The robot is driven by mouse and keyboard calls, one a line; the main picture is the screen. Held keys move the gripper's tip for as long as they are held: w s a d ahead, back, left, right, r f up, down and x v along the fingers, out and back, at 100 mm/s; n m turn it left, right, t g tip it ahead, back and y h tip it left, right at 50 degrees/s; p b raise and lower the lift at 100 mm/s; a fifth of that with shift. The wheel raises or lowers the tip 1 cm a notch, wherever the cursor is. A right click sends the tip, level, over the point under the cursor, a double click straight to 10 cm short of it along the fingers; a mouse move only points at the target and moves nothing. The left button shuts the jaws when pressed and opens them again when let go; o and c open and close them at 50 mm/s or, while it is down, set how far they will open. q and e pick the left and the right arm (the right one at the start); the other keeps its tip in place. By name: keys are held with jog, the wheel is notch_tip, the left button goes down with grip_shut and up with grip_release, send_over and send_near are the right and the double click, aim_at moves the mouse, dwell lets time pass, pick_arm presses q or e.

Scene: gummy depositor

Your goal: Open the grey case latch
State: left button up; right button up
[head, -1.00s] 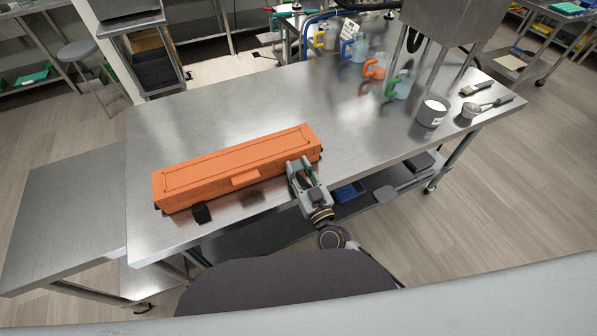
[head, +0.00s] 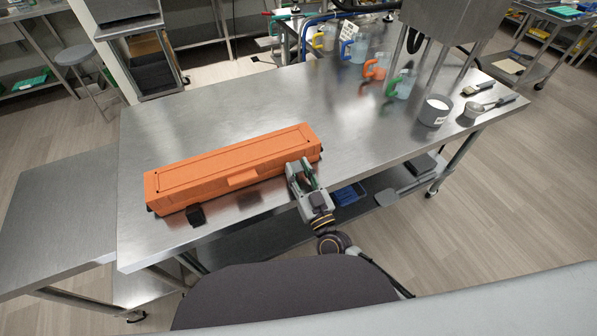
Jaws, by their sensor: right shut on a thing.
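A long orange case (head: 235,165) lies shut on the steel table. A dark latch (head: 195,214) hangs from its front edge near the left end, folded out and down. My right gripper (head: 301,167) is at the front edge near the case's right end. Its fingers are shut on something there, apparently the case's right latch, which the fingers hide. I cannot tell that latch's colour or position. My left gripper is out of view.
The steel table (head: 200,118) is clear behind the case. Jugs with coloured handles (head: 400,84), a grey pot (head: 434,111) and a scoop (head: 490,105) stand at the right. A blue bin (head: 347,194) sits on the shelf below.

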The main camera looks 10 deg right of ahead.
aim_at(299, 171)
jog(key=o, duration=0.8)
jog(key=shift+c, duration=0.2)
jog(key=shift+o, duration=1.2)
jog(key=shift+r, duration=0.5)
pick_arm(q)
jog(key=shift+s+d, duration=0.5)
pick_arm(e)
jog(key=shift+r, duration=4.5)
